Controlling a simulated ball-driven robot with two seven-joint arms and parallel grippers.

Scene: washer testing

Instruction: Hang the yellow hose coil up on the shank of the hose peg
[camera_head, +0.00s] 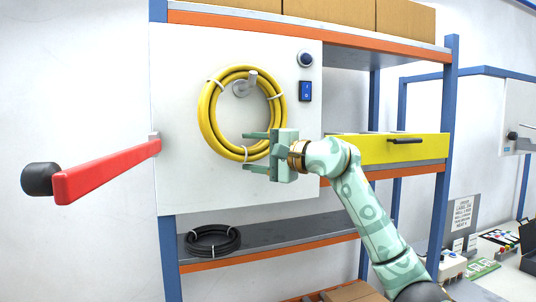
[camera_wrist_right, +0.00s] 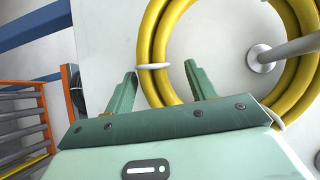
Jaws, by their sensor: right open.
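The yellow hose coil (camera_head: 207,113), bound with white ties, is upright against the white panel (camera_head: 180,183). The hose peg (camera_head: 240,89) is inside the coil's loop, its shank near the loop's upper inner edge. I cannot tell whether the coil rests on the shank. My right gripper (camera_head: 255,151) is open at the coil's lower part. In the right wrist view, the coil (camera_wrist_right: 150,40) with a white tie shows between and beyond the open fingers (camera_wrist_right: 160,78), and the peg (camera_wrist_right: 262,58) stands inside the loop. My left gripper is out of view.
A red lever (camera_head: 107,172) with a black end sticks out at left. A black coil (camera_head: 212,241) lies on the lower shelf (camera_head: 290,230). A yellow drawer front (camera_head: 400,148) is right of the panel. A blue switch (camera_head: 305,91) and round knob (camera_head: 305,59) are on the panel.

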